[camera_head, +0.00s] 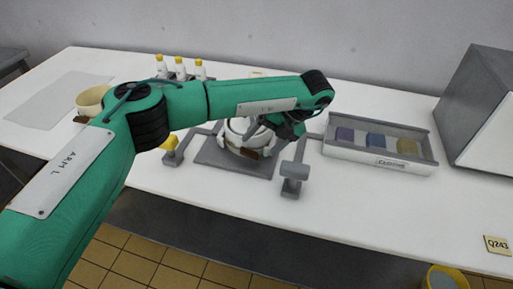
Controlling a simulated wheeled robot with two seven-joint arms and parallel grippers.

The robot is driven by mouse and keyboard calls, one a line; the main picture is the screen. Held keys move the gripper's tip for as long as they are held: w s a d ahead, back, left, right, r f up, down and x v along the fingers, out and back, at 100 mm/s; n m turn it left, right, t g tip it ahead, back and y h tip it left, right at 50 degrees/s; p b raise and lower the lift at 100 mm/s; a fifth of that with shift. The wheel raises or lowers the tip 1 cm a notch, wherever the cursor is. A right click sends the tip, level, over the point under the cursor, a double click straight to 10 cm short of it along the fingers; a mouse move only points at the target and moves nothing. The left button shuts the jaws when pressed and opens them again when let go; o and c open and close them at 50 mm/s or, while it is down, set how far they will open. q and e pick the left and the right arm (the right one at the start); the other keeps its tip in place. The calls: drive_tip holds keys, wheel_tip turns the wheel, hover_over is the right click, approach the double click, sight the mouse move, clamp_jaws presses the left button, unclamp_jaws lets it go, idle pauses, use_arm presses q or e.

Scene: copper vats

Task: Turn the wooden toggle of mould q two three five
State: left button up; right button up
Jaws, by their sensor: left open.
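A round white mould (236,128) stands on a grey plate (212,157) in the middle of the table. A brown wooden piece, which looks like its toggle (249,153), shows low on its front side. I can read no number on this mould. My left gripper (262,133) is open at the mould's right side and hides part of it. I cannot tell whether its fingers touch the mould or the toggle. My left arm reaches across from the left. My right gripper is not in view.
A cream round vessel (91,97) with a brown piece stands at the left. Several yellow-capped bottles (180,68) stand behind my arm. Grey brackets (293,178) flank the plate. A grey tray (378,162) with coloured blocks and a grey box (478,108) stand right. The front right is clear around tag Q243 (497,245).

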use_arm(q)
drive_tip(key=v, duration=0.9)
drive_tip(key=shift+d+r, duration=0.25)
